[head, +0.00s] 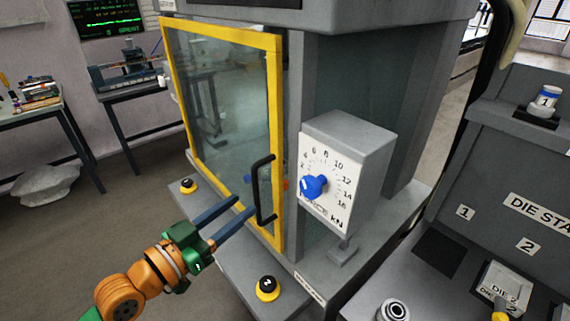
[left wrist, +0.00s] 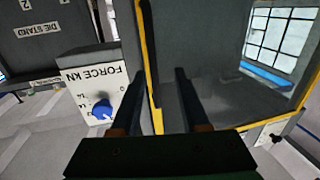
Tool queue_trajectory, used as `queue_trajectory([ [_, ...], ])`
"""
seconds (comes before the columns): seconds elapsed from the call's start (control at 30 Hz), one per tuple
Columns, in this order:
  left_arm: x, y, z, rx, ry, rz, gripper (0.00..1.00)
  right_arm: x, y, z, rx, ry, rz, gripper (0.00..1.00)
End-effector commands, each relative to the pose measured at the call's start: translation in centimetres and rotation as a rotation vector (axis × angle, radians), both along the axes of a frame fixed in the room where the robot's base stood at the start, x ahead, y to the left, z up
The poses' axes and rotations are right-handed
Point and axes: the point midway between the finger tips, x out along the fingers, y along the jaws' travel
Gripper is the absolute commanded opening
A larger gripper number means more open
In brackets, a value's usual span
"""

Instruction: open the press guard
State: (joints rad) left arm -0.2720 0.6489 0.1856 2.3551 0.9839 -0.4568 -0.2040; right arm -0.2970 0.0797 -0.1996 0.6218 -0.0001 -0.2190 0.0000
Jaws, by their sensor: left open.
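The press guard (head: 274,110) is a clear panel in a yellow frame on the front of the grey press. Its black vertical handle (head: 256,190) is on the right side of the frame. I cannot tell whether the guard is fully shut or slightly ajar. My left gripper (head: 243,206) is open, its two blue-grey fingers pointing at the handle with the tips close to its lower part. In the left wrist view, the dark handle (left wrist: 149,40) runs beside the yellow frame (left wrist: 152,75), near the fingertips. Contact cannot be made out. My right gripper is not in view.
A force dial box with a blue knob (head: 313,187) stands right of the guard. Yellow-based black buttons (head: 268,288) (head: 188,186) sit on the press's front ledge. The die stand (head: 500,190) is at the right. Open floor lies left of the press, before the benches.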

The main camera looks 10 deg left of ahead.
Motion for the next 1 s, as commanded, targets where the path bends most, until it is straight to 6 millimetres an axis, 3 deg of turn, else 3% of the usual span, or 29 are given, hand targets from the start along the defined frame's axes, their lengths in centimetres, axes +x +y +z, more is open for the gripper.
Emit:
queue_trajectory([
  [0.13,2.1,-1.2,0.8,-0.005,-0.004,-0.005,0.45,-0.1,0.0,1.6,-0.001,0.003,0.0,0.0],
  [0.33,5.3,-2.7,0.3,-0.004,-0.002,-0.001,0.45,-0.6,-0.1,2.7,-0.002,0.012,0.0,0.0],
  [0.67,6.1,-3.2,-0.1,0.0,-0.001,-0.002,0.45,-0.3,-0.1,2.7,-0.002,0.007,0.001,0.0],
  [0.83,6.1,-3.2,-0.1,-0.001,0.0,-0.002,0.0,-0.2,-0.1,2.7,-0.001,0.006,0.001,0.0],
  [1.0,6.1,-3.2,-0.1,-0.001,0.0,-0.002,0.0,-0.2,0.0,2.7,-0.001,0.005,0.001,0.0],
])
